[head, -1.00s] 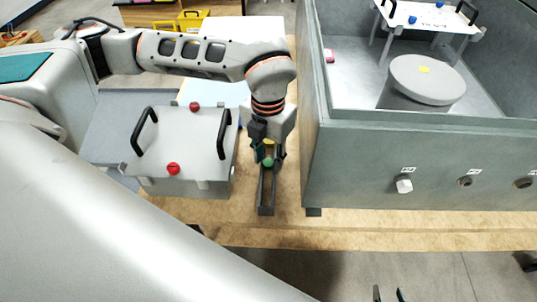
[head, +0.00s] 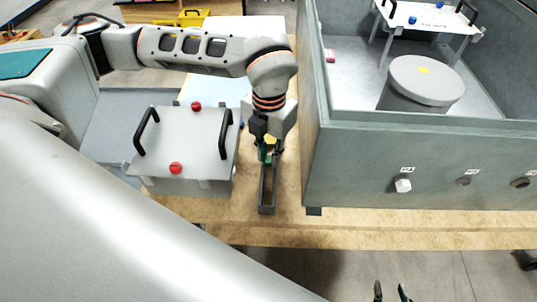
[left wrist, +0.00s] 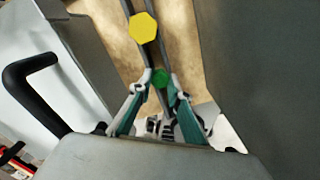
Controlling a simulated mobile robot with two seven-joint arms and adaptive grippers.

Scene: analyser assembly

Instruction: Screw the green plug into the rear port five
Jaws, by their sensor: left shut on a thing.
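The green plug (left wrist: 160,78) sits between the fingertips of my left gripper (left wrist: 160,82) in the left wrist view. In the head view, my left gripper (head: 267,150) is at the narrow grey rack (head: 268,200), its fingers pointing down and partly hiding the plug (head: 268,158). I cannot tell whether the plug still touches the rack. The grey housing's front wall carries a white hexagonal fitting (head: 403,186) and two dark ports (head: 464,181) (head: 521,183); their labels are too small to read surely. My right gripper (head: 391,291) is open and empty at the bottom edge.
A yellow hexagonal plug (left wrist: 143,27) is close beside the green one; it also shows in the head view (head: 270,140). A grey box with black handles and red knobs (head: 185,150) stands left of the rack. The housing's wall (head: 320,160) rises close right.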

